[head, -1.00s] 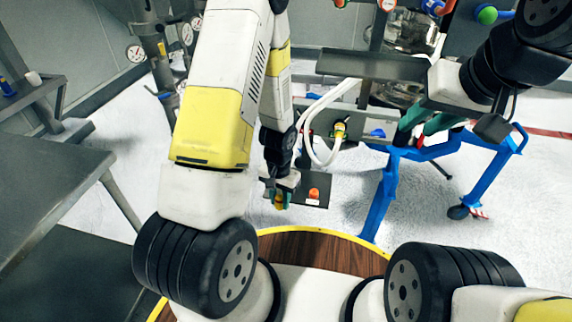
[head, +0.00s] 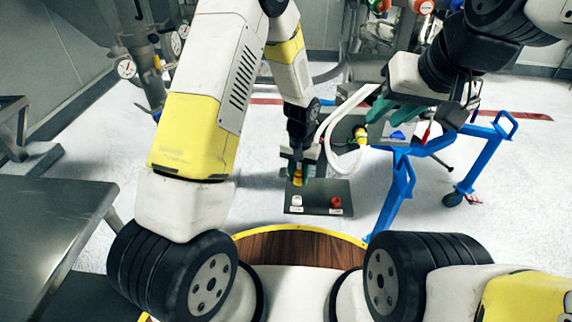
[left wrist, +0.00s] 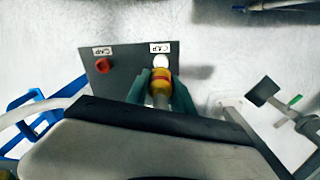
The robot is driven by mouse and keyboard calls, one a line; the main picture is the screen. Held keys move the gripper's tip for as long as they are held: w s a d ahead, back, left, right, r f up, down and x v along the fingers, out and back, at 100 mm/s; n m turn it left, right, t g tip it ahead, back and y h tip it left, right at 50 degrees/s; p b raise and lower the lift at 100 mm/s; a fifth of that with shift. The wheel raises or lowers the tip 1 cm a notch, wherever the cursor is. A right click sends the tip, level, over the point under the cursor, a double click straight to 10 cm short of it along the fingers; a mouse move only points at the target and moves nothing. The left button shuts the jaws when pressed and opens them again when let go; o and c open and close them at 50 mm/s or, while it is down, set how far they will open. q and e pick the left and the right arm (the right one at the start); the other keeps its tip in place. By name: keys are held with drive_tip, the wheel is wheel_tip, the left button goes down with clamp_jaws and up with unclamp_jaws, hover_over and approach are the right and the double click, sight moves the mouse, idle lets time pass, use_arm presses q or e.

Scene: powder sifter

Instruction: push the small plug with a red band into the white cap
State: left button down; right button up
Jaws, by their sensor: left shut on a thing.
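My left gripper (head: 298,176) is shut on the small yellow plug with a red band (left wrist: 160,90). In the left wrist view its teal fingers (left wrist: 158,95) stand on both sides of the plug. The white cap (head: 297,199) sits on a dark panel (head: 318,208), just in front of the plug in the head view. In the left wrist view the white cap (left wrist: 160,61) lies directly beyond the plug's tip; I cannot tell whether they touch. My right gripper (head: 393,108) is to the right with its teal fingers apart, away from the panel.
A red cap (head: 336,202) sits beside the white one on the panel, each with a label. A white hose with a yellow fitting (head: 360,135) is behind right. A blue wheeled frame (head: 398,190) stands at right, and a steel table (head: 50,220) at left.

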use_arm(q)
drive_tip(key=shift+w, duration=0.25)
drive_tip(key=shift+f, duration=3.4)
drive_tip(key=shift+f, duration=0.95)
drive_tip(key=c, duration=1)
unclamp_jaws()
drive_tip(key=shift+r, duration=0.15)
